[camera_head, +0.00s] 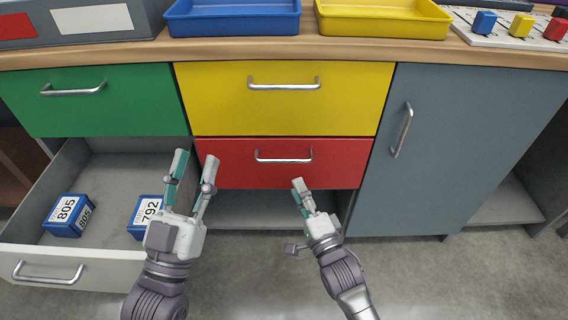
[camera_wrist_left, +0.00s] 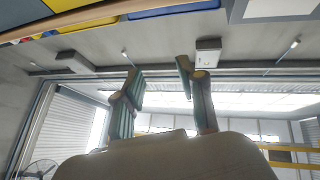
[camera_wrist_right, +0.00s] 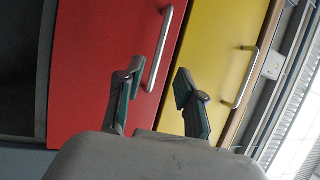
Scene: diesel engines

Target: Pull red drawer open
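The red drawer (camera_head: 220,158) is closed, under the yellow drawer, with a silver bar handle (camera_head: 284,160). In the right wrist view the red drawer front (camera_wrist_right: 90,60) and its handle (camera_wrist_right: 160,48) lie ahead of the fingers. My right gripper (camera_head: 303,189) is in front of the drawer's lower part, below the handle and apart from it. Its fingers are spread and empty in the right wrist view (camera_wrist_right: 155,88). My left gripper (camera_head: 197,163) is left of the red drawer, over the open white drawer's right side. Its fingers are apart with nothing between them, also in the left wrist view (camera_wrist_left: 160,82).
The white drawer (camera_head: 110,262) at the lower left stands open and holds blue boxes (camera_head: 70,215) labelled 805 and 792 (camera_head: 147,214). A closed green drawer (camera_head: 100,105), yellow drawer (camera_head: 270,110) and grey cabinet door (camera_head: 450,150) surround it. Trays stand on the countertop (camera_head: 240,47).

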